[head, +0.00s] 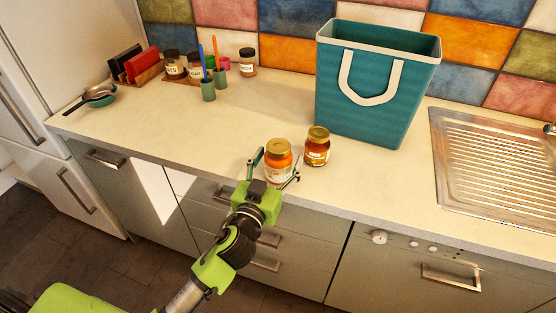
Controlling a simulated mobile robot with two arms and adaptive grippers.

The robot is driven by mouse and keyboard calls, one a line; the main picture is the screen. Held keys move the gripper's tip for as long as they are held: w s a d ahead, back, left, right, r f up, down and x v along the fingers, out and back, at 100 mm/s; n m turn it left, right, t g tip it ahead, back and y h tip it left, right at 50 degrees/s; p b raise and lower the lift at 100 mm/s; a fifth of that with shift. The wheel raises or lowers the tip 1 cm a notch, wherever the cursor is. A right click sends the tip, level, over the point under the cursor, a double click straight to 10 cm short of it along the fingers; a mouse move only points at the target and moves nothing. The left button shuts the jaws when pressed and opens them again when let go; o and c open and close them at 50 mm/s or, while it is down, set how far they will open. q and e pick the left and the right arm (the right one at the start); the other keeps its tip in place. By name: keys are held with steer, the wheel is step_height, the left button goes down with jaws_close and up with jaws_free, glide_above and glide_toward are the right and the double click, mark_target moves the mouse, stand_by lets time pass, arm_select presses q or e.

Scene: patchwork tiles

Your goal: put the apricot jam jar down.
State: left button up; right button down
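A jar of orange jam with a gold lid (278,160) stands upright near the front edge of the counter; its label is too small to read, but its colour fits apricot. My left gripper (279,163) reaches it from the front, with its fingers spread on either side of the jar. A small gap shows at the right finger; contact at the left finger is unclear. A second, darker jar with a gold lid (317,147) stands close by to the right. My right gripper is out of view.
A large teal basket (366,105) stands behind the jars, and a metal sink drainer (495,160) lies to the right. Spice jars (174,66), green cups (208,90) and a dark green bowl (100,96) are at the back left. The counter's left middle is clear.

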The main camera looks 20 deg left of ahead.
arm_select(q)
steer(key=shift+r, duration=0.25)
steer(key=s+b, duration=0.2)
steer(key=s, duration=1)
steer(key=shift+a+b, duration=0.25)
steer(key=shift+b, duration=0.15)
steer(key=shift+f, duration=0.15)
